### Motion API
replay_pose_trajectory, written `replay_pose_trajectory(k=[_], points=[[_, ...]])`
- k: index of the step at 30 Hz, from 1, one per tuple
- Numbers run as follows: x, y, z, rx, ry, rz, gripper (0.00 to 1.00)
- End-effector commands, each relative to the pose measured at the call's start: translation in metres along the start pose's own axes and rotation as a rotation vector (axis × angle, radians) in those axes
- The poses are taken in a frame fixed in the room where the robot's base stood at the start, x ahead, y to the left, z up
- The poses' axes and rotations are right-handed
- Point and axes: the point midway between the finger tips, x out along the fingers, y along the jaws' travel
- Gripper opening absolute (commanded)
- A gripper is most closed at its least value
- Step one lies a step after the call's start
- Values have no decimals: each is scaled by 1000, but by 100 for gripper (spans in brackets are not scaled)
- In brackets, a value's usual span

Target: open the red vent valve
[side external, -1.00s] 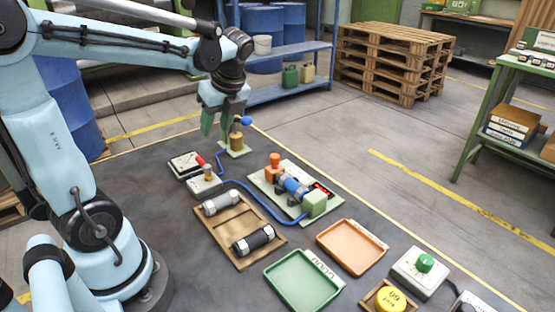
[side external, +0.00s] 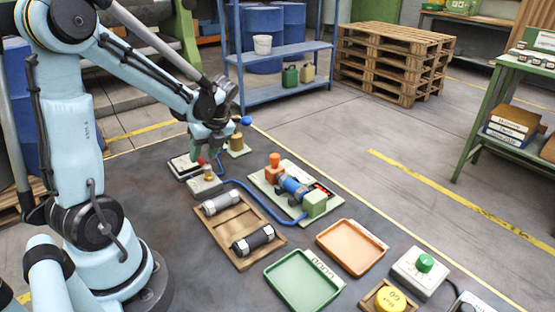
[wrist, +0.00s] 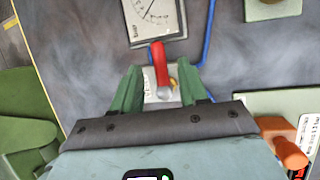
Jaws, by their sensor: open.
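The red vent valve's lever (wrist: 159,62) stands on a grey block (wrist: 163,93) with a brass fitting. In the wrist view the lever lies between my two green fingers, with a gap on both sides. My gripper (wrist: 160,80) is open and empty. In the side view my gripper (side external: 208,147) is low over the valve, and only a bit of the red lever (side external: 201,160) shows beneath it. A dial gauge (wrist: 153,18) sits beside the valve. I cannot tell the fingertips' exact height over the block.
A blue-handled valve (side external: 237,142) stands close behind. A blue hose (side external: 255,198) runs to a green plate (side external: 262,181) with an orange knob (side external: 274,160). A wooden tray (side external: 241,231) with two cylinders lies in front. Green (side external: 304,280) and orange (side external: 352,247) trays are right of it.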

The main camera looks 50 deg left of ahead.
Motion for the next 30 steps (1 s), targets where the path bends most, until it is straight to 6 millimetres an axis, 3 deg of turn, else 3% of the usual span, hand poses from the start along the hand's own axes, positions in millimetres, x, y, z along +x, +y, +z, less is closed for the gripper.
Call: replay_pose_trajectory(k=[6,15,24,30], points=[[14,0,0,-1,0,0,43],[15,0,0,-1,0,0,43],[15,0,0,0,0,0,0],[15,0,0,-3,1,1,0]])
